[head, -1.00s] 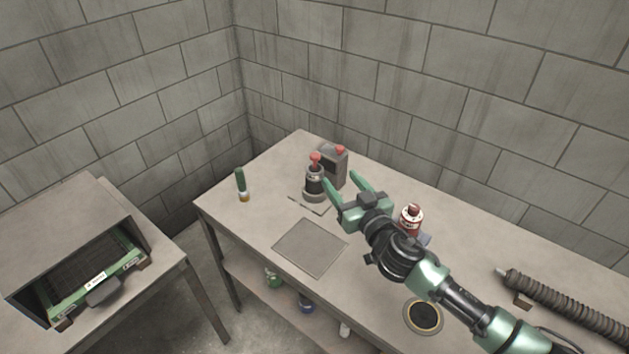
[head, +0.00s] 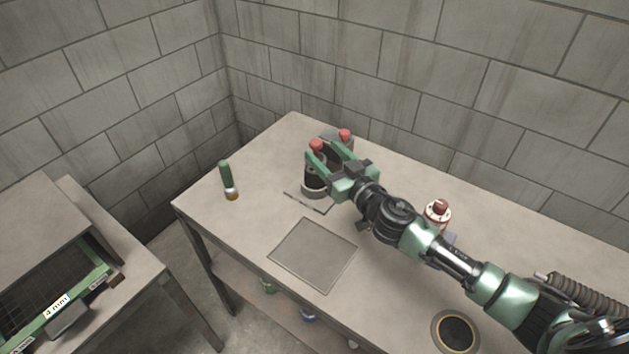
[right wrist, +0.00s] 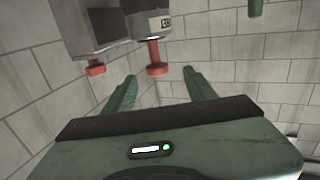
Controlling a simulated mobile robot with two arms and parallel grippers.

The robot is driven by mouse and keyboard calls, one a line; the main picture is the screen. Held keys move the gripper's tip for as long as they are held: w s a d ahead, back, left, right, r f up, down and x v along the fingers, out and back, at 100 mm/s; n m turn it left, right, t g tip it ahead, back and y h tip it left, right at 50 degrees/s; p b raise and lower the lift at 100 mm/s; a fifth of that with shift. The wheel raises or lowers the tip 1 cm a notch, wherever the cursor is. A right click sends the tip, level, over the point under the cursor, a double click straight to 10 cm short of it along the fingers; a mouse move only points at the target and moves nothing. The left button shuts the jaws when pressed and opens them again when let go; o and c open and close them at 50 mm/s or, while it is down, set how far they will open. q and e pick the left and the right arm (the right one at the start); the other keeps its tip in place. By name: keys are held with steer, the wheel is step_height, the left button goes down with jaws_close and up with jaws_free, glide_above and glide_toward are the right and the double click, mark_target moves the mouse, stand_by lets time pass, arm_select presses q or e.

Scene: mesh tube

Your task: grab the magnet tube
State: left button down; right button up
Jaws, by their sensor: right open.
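A dark cylinder with a red knob (head: 315,182) stands upright in a round grey base on the table; I take it for the magnet tube, but cannot be sure. My right gripper (head: 322,148) is open at its upper part, near the red knob. In the right wrist view, which looks upside down, the cylinder (right wrist: 148,24) has a pale label, and its red knob appears between the open fingertips (right wrist: 160,76). I cannot tell whether a finger touches it. My left gripper is out of view.
A grey canister with a red cap (head: 344,135) stands close behind the cylinder. A green tube with an amber end (head: 227,180) stands left. A red-and-white bottle (head: 437,213), a flat square plate (head: 312,254) and a ribbed hose (head: 590,296) share the table (head: 250,225).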

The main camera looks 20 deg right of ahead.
mark_target(316, 149)
steer(key=shift+w+f+b, duration=0.1)
steer(key=shift+f+b, duration=0.3)
steer(key=shift+f, duration=0.45)
steer(key=shift+w, duration=0.1)
steer(key=shift+x, duration=1.2)
steer(key=x, duration=0.4)
steer(key=shift+w+d+f+p, duration=0.1)
steer(key=shift+w+f+p, duration=0.05)
steer(key=shift+w+p, duration=0.2)
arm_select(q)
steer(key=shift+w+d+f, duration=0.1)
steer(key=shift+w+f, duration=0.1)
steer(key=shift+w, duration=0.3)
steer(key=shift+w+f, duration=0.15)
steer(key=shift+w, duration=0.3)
arm_select(e)
steer(key=shift+w, duration=0.25)
steer(key=shift+c, duration=0.4)
jaws_close()
